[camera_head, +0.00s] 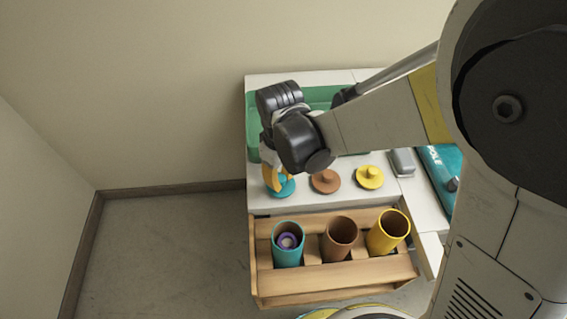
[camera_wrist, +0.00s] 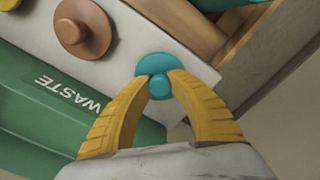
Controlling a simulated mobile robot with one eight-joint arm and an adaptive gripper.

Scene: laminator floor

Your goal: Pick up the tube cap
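Three round caps with knobs stand in a row on the white tabletop in the head view: a teal tube cap (camera_head: 284,188), a brown cap (camera_head: 326,181) and a yellow cap (camera_head: 369,177). My gripper (camera_head: 275,180) points down over the teal cap. In the wrist view, its yellow fingertips (camera_wrist: 160,82) close in on both sides of the teal cap's knob and appear to touch it. The teal cap's disc (camera_wrist: 156,63) shows beyond the tips, partly hidden by the fingers. It shows no clear lift off the table. The brown cap (camera_wrist: 84,28) lies to its upper left.
A wooden rack (camera_head: 335,279) at the table's front holds a teal tube (camera_head: 287,255) with a purple ring inside, a brown tube (camera_head: 340,240) and a yellow tube (camera_head: 388,233). A green waste bin (camera_wrist: 60,110) lies behind the caps. A grey object (camera_head: 402,162) is to the right.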

